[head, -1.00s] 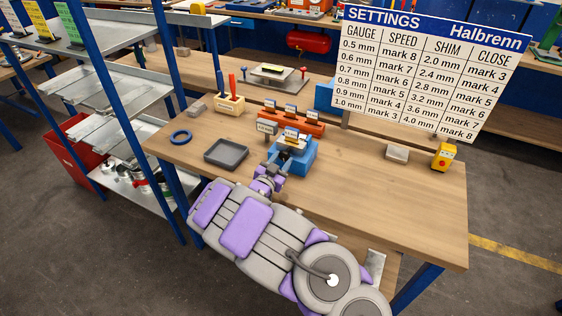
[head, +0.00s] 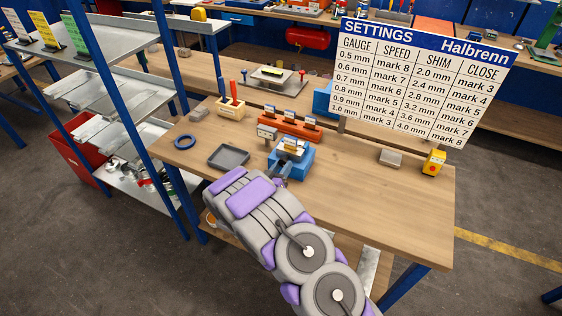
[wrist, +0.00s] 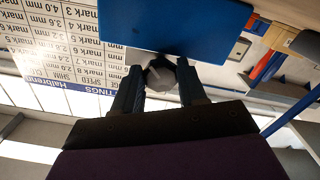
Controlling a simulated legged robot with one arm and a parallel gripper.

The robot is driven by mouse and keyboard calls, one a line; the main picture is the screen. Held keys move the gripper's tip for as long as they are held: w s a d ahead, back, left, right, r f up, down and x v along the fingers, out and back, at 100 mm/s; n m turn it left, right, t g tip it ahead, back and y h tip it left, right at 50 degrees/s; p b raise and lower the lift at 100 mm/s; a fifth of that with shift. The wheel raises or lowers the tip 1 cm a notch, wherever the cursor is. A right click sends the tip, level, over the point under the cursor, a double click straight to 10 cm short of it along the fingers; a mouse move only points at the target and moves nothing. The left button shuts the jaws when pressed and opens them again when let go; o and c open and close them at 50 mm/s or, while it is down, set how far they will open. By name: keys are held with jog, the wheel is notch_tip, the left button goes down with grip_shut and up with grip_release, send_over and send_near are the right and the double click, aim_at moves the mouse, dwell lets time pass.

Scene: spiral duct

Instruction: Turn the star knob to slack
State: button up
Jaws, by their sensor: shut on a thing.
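The blue device (head: 302,166) stands on the workbench in the head view, with small labelled plates on top. Its blue body (wrist: 178,30) fills the upper middle of the wrist view, which is upside down. A dark grey round knob (wrist: 160,80) with a pale bar across it sits against that body, between my fingers. My gripper (wrist: 160,86) is shut on this knob from both sides. The fingers partly hide its rim, so I cannot make out the star shape or any mark. In the head view my gripper (head: 281,178) is small and mostly hidden behind my arm.
A settings board (head: 420,85) stands behind the bench. An orange block (head: 290,126) with labels is behind the device. A grey tray (head: 228,156), blue ring (head: 185,142) and yellow box (head: 433,162) lie around.

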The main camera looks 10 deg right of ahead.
jog(key=n+p, duration=0.4)
jog(key=n, duration=0.1)
jog(key=shift+r+n, duration=0.2)
jog(key=shift+n, duration=0.1)
jog(key=n+p, duration=0.2)
jog(key=n, duration=0.3)
jog(key=shift+r+p, duration=0.1)
jog(key=shift+p, duration=0.2)
jog(key=n+p, duration=0.1)
jog(key=n, duration=0.5)
jog(key=n+p, duration=0.1)
jog(key=n, duration=0.3)
jog(key=shift+n, duration=0.4)
jog(key=shift+s, duration=0.1)
jog(key=o, duration=0.7)
jog(key=shift+o, duration=1.4)
jog(key=shift+a, duration=0.15)
jog(key=shift+o, duration=0.4)
